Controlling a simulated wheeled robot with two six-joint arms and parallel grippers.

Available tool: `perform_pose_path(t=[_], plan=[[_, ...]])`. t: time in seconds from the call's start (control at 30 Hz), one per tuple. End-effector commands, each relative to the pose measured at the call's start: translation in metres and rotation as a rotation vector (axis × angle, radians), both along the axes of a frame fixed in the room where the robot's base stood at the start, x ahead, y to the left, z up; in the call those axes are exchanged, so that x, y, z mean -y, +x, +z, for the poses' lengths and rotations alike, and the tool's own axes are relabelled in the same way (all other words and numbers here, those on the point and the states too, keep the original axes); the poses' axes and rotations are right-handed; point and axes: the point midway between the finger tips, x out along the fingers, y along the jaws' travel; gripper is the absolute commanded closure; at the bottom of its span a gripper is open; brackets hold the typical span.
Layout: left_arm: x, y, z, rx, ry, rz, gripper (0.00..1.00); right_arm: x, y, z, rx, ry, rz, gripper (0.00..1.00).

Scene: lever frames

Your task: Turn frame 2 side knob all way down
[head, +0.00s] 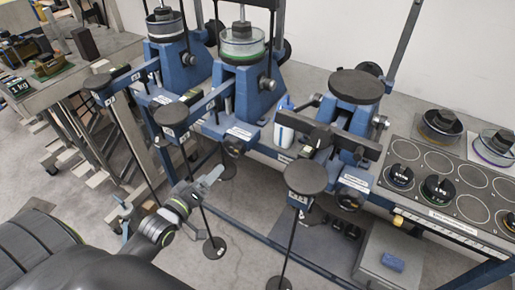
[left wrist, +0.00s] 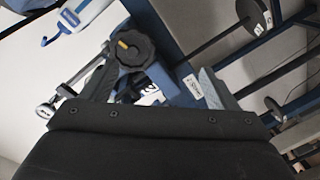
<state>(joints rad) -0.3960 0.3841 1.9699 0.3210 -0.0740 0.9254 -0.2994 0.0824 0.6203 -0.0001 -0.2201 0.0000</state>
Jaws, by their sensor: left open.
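The middle blue lever frame (head: 241,92) carries a clear dish with a weight on top. A small dark knob (head: 267,84) sits on its right side, and a dark round knob (head: 234,147) is on the bench front below it. My left gripper (head: 217,174) is open just below and left of that front knob. In the left wrist view, a black lobed knob (left wrist: 132,48) with a yellow mark lies ahead of my open left gripper (left wrist: 157,72), nearer the left finger. No grip shows. My right gripper is not in view.
Another blue frame (head: 183,68) stands left and one with a black round top (head: 356,86) stands right.

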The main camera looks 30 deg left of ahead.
Motion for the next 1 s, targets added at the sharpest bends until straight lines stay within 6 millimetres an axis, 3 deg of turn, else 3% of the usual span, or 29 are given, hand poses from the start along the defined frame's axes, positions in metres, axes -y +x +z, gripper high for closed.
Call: perform_pose_path(t=[0.1,0.2,0.37,0.93,1.0], plan=[[0.006,0.0,0.022,0.064,-0.057,-0.023,0.18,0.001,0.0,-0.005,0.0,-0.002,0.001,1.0],[0.008,0.002,0.029,0.083,-0.076,-0.03,0.18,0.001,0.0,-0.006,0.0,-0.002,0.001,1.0],[0.009,0.015,0.03,0.086,-0.078,-0.03,0.18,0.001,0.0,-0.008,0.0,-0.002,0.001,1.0],[0.016,0.1,0.027,0.086,-0.075,-0.03,0.18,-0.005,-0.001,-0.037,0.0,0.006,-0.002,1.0],[0.015,0.098,0.029,0.082,-0.075,-0.029,0.26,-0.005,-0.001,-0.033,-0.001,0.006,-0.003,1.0]])
